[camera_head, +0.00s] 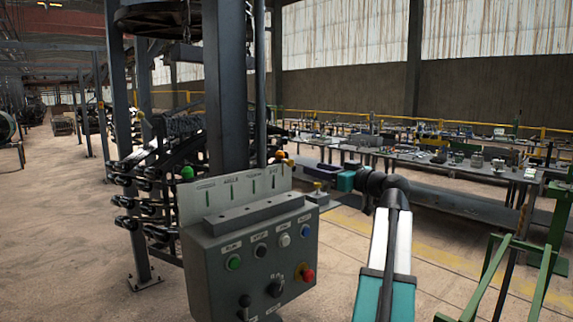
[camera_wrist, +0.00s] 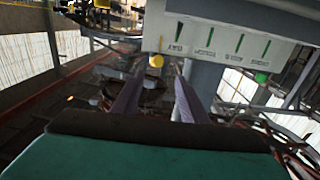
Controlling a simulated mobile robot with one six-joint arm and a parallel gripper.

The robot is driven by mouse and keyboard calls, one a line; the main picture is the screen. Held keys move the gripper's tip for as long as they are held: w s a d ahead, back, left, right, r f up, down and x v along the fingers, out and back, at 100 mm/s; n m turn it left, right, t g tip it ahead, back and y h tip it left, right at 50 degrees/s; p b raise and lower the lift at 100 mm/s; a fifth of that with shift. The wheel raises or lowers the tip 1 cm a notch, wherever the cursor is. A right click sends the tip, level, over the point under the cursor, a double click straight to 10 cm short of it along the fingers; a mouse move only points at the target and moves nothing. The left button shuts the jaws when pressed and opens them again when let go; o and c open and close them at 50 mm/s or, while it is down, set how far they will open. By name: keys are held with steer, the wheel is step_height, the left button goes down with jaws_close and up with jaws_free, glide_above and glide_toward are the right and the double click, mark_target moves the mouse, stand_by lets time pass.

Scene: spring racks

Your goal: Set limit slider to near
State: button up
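The limit slider cannot be singled out, because the labels are too blurred to read. A pale plate with several narrow green slots (camera_head: 232,198) stands on top of the grey control box (camera_head: 197,265). Yellow-orange knobs (camera_head: 290,163) show at the plate's right end and a green knob (camera_head: 187,172) at its left. The wrist view appears upside down; in it a yellow knob (camera_wrist: 156,61) lies beyond the plate's edge, in line with the gap between my fingers. My gripper (camera_wrist: 165,72) is open with nothing visible between its fingers. Whether it touches the knob cannot be told.
The box front carries buttons, including a green one (camera_head: 233,263) and a red one (camera_head: 308,275). A dark steel post (camera_head: 226,100) rises behind the plate. Spring racks (camera_head: 150,200) stand left. Long workbenches (camera_head: 460,168) lie behind right; a green frame (camera_head: 500,275) stands front right.

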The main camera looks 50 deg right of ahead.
mark_target(292, 162)
steer(key=shift+d, duration=0.1)
steer(key=w+p, duration=0.1)
steer(key=w, duration=0.3)
steer(key=w+p, duration=0.2)
steer(key=w, duration=0.3)
steer(key=w+d+p, duration=0.1)
steer(key=w, duration=0.3)
steer(key=shift+w, duration=0.25)
jaws_close()
